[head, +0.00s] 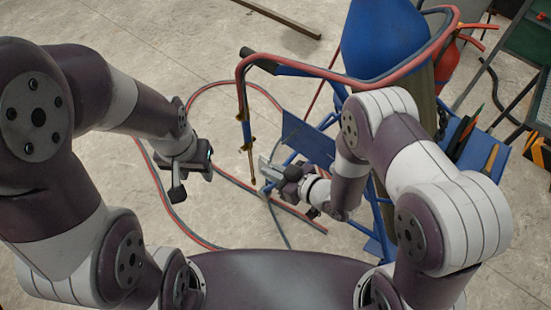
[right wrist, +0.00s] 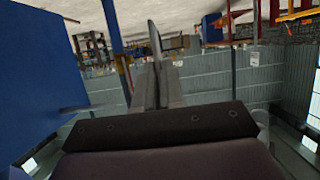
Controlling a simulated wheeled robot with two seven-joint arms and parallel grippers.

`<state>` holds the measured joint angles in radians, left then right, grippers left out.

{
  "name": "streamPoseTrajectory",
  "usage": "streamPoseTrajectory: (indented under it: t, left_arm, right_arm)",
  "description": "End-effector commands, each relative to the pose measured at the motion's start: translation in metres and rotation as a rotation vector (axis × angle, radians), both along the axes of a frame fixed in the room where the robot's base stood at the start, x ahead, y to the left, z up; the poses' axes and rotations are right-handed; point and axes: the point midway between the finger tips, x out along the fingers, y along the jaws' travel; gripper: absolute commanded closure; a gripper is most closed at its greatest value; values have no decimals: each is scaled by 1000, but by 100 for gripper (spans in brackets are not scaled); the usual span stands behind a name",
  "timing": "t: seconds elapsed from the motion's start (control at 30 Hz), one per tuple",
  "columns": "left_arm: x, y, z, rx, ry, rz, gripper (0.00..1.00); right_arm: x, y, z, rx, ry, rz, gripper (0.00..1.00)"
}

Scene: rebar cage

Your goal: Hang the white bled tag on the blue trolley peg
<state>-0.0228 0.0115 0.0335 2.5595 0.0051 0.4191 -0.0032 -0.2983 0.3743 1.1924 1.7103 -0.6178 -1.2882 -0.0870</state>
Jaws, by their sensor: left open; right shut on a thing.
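My right gripper (head: 270,176) is beside the blue trolley (head: 310,140), left of its frame and low. It is shut on a thin, pale piece (right wrist: 154,38), seen nearly edge-on beyond the fingertips in the right wrist view; I take it as the white bled tag. No writing on it can be read. In that view a blue post (right wrist: 112,28) stands just left of the pale piece, apart from it in the picture. I cannot tell whether it is the peg. My left gripper (head: 192,180) is open and empty above the floor, left of the trolley.
A red and grey hose (head: 350,76) drapes over the trolley and loops on the floor. A torch with brass fittings (head: 247,135) hangs near my right gripper. A blue cylinder (head: 383,35), a red extinguisher (head: 447,60) and a blue tool tray (head: 482,155) stand right.

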Motion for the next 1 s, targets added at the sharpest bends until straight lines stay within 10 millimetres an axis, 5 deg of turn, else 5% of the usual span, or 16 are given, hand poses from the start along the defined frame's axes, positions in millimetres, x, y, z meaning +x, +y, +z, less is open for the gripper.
streamPoseTrajectory:
  t: [1.0]
  left_arm:
    - [0, 0, -21, 0, 0, 0, 55]
  right_arm:
    - [65, -47, -7, 0, -2, -2, 100]
